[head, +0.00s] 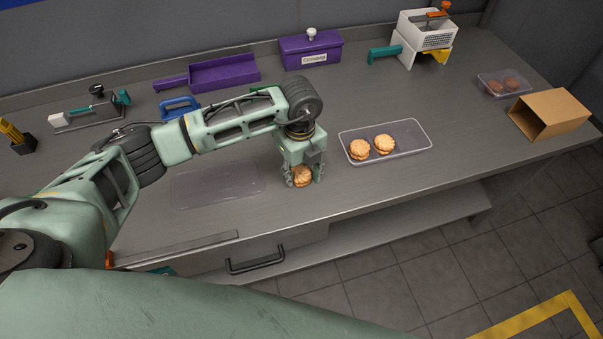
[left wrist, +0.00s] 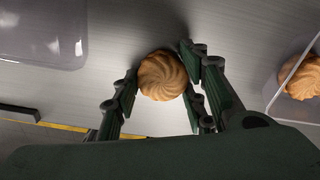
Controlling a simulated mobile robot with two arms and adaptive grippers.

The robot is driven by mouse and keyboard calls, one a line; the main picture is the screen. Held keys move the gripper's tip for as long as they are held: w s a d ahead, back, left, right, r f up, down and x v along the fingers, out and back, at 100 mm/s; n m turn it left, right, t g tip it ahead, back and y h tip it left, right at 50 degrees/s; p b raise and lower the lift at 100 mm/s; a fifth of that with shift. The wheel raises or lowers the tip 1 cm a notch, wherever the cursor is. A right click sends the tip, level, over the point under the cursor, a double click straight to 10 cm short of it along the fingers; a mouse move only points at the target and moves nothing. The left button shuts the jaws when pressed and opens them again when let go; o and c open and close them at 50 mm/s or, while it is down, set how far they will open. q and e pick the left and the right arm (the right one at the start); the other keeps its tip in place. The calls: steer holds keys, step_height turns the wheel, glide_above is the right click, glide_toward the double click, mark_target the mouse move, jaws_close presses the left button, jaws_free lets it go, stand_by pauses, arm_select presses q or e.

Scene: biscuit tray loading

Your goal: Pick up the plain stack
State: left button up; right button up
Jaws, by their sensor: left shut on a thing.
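The plain stack (head: 303,176) is a round, golden, ridged biscuit stack on the grey worktop, between the two trays. My left gripper (head: 304,178) points down over it, with its fingers shut on its sides. In the left wrist view the stack (left wrist: 162,75) sits between the two fingers (left wrist: 160,92), seen from above. I cannot tell whether it is touching the worktop or just clear of it. Its lower part is hidden. My right gripper is in neither view.
To the right, a clear tray (head: 415,145) holds two similar biscuit stacks (head: 372,147). An empty clear tray (head: 215,187) lies to the left. A purple tray (head: 223,73), purple box (head: 311,51), white slicer-like device (head: 427,35) and cardboard box (head: 549,114) stand farther back.

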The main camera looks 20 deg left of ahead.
mark_target(301, 172)
arm_select(q)
steer(key=shift+r, duration=0.3)
step_height(301, 172, up, 4)
steer(key=shift+d+f+b, duration=0.1)
steer(key=shift+f+b, duration=0.05)
steer(key=shift+b, duration=0.6)
steer(key=s+d+r+b, duration=0.25)
steer(key=d+r, duration=0.45)
steer(key=d, duration=0.4)
steer(key=s+a+r+n, duration=0.1)
steer(key=s+a+n, duration=0.4)
steer(key=n, duration=0.8)
steer(key=s+a+n, duration=0.6)
steer(key=a+n, duration=0.4)
steer(key=n, duration=0.2)
steer(key=shift+r+n, duration=0.35)
steer(key=shift+n, duration=0.05)
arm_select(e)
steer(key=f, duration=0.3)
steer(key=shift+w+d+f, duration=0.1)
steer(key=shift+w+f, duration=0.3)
